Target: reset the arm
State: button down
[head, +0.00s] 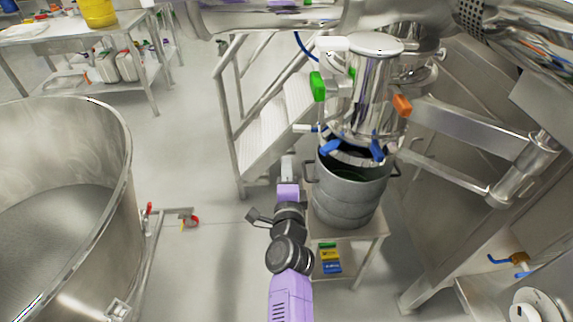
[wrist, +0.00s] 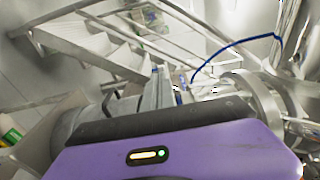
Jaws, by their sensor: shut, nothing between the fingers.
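My arm reaches forward from the bottom middle of the head view. My gripper (head: 288,165) is at its far end, just left of the steel drum (head: 350,197), in front of the white steps. In the wrist view my gripper (wrist: 160,88) shows beyond the purple wrist housing. Its fingers are together with nothing seen between them. The drum stands on a small stand, under a steel vessel (head: 372,95) with blue, green and orange handles. I cannot tell exactly how wide the gap between gripper and drum is.
A large steel bowl (head: 122,150) fills the left, with a red-braked caster frame beside it. White steps (head: 265,125) with rails stand ahead. A bench (head: 75,42) is at the back left. Steel arms and machinery crowd the right. Floor between bowl and arm is clear.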

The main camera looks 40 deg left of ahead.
jog(key=shift+s+d, duration=0.35)
